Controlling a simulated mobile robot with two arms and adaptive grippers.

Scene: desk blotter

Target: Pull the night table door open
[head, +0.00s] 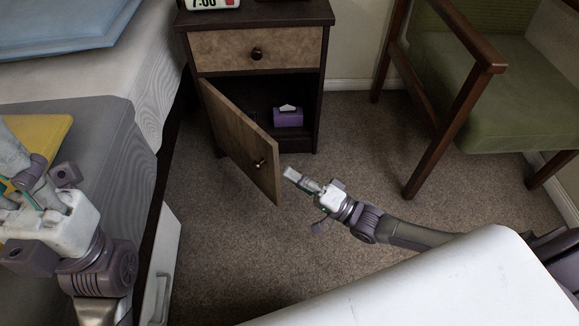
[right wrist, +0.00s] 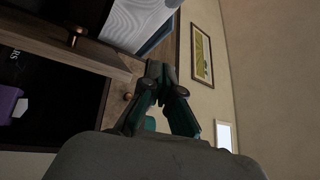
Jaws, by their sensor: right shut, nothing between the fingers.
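The night table (head: 323,85) stands at the top middle of the head view, dark brown with a lighter drawer front (head: 285,50). Its door (head: 235,125) stands well open, swung out from the left side, with the dark inside showing. The door knob (head: 259,164) is near the free edge; a knob also shows in the right wrist view (right wrist: 127,97). My right gripper (head: 290,174) is shut and empty, just right of the door's free edge and apart from the knob. My left gripper (head: 20,172) is at the left edge; its fingers are unclear.
A purple tissue box (head: 288,118) sits inside the night table. A clock (head: 210,4) stands on top. A green chair (head: 510,90) is at the right, the bed (head: 95,75) at the left. Carpet (head: 350,130) is clear between night table and chair.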

